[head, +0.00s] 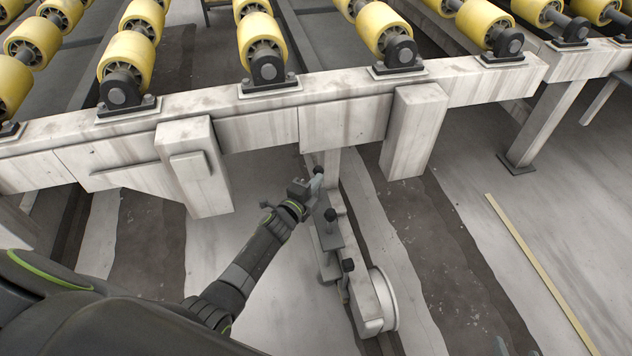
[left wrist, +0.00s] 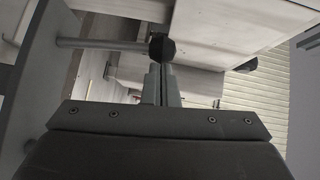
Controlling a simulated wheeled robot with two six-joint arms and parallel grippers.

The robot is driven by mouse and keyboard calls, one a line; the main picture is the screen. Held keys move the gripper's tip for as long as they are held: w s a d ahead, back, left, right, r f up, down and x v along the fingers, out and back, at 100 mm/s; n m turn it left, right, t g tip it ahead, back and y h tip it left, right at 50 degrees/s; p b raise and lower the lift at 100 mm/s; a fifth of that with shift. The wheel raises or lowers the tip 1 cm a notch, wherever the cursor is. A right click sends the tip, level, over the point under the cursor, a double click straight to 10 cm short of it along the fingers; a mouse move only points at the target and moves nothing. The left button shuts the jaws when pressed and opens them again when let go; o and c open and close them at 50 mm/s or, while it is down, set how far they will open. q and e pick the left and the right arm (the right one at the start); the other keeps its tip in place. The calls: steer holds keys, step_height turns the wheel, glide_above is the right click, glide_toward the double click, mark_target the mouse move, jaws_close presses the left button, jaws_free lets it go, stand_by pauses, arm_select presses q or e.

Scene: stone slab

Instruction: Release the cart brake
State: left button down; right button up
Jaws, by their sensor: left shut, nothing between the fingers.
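The cart is a whitish steel frame (head: 345,118) carrying yellow rollers. Below it, a narrow beam holds a white-rimmed wheel (head: 384,302) and dark bracket parts with black knobs. In the left wrist view a black knob (left wrist: 162,47) on a grey rod (left wrist: 100,43) stands right ahead of the shut, empty fingertips (left wrist: 160,72). I cannot tell whether they touch, or which knob belongs to the brake.
Frame legs (head: 415,130) hang on both sides of the gripper. A yellowish strip (head: 540,270) lies on the floor at right, where there is free room. Small bluish-grey tips at the bottom right edge may be my right gripper (head: 516,346).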

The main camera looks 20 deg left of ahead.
mark_target(314, 171)
arm_select(q)
steer(key=shift+w+a+r+p, duration=0.1)
steer(key=shift+w+a+p, duration=0.2)
steer(key=shift+w, duration=0.25)
steer(key=shift+w+a+r+p, duration=0.1)
steer(key=shift+w+a+p, duration=0.05)
steer(key=shift+w+a, duration=0.3)
steer(key=shift+w, duration=0.2)
steer(key=shift+w+a, duration=0.2)
steer(key=shift+w+a+r, duration=0.1)
steer(key=shift+w+r, duration=0.05)
steer(key=shift+r, duration=0.05)
arm_select(e)
steer(key=shift+s+a+f+g+y, duration=0.2)
steer(key=shift+s+f+g, duration=0.35)
steer(key=shift+s, duration=0.2)
steer(key=shift+s+a+f+g+y, duration=0.2)
steer(key=shift+s+f+g, duration=0.3)
steer(key=shift+s, duration=0.2)
steer(key=shift+s+a+f+g+y, duration=0.1)
steer(key=shift+s+a+f+g, duration=0.1)
steer(key=shift+s+f+g, duration=0.45)
steer(key=shift+s+r, duration=0.1)
arm_select(q)
steer(key=shift+r, duration=0.1)
